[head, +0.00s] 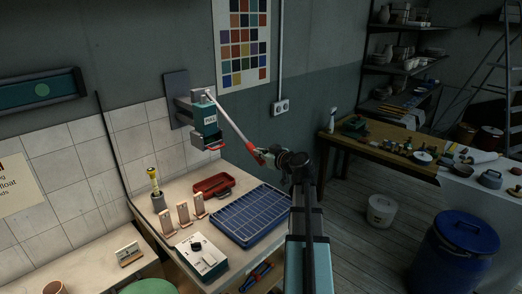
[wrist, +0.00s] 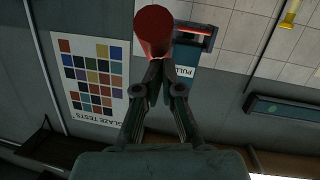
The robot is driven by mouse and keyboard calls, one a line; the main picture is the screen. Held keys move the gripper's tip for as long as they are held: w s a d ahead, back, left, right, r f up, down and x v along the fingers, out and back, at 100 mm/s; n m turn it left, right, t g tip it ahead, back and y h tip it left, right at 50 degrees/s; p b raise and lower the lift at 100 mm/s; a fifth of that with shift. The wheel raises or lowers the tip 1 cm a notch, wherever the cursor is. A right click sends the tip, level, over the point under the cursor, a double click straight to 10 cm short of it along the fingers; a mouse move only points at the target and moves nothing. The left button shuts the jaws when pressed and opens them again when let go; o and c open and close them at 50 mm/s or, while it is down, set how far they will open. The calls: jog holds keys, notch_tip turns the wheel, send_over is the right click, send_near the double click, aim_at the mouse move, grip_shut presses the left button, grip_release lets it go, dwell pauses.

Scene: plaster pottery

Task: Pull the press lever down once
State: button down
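The press (head: 205,120) is a teal box marked PULL on the wall above the bench. Its pale lever (head: 229,120) runs from the top of the press out to the right and ends in a red handle (head: 249,147). In the wrist view the red handle (wrist: 153,30) appears large, just beyond my fingertips, with part of the press (wrist: 183,72) behind it. My gripper (wrist: 156,68) has its fingertips together, with nothing visible between them. In the head view my gripper (head: 264,154) is at the handle's end; whether it touches is unclear.
Below the press, the bench (head: 185,242) holds a blue gridded tray (head: 238,215), a red tray (head: 213,185), a white control box (head: 202,258) and several small pieces. A wooden table (head: 400,155) and a blue barrel (head: 463,240) stand at right.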

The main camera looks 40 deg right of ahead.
aim_at(259, 161)
jog(key=shift+f, duration=0.2)
jog(key=shift+w+f+b, duration=0.3)
jog(key=shift+f+b, duration=0.35)
jog(key=shift+b, duration=0.35)
jog(key=f+b, duration=0.1)
jog(key=w+f+b, duration=0.1)
jog(key=b, duration=0.1)
jog(key=shift+w+a+f+b, duration=0.25)
jog(key=shift+w+f+b, duration=0.05)
jog(key=shift+w+f, duration=0.1)
jog(key=shift+s+r, duration=0.1)
jog(key=shift+r, duration=0.1)
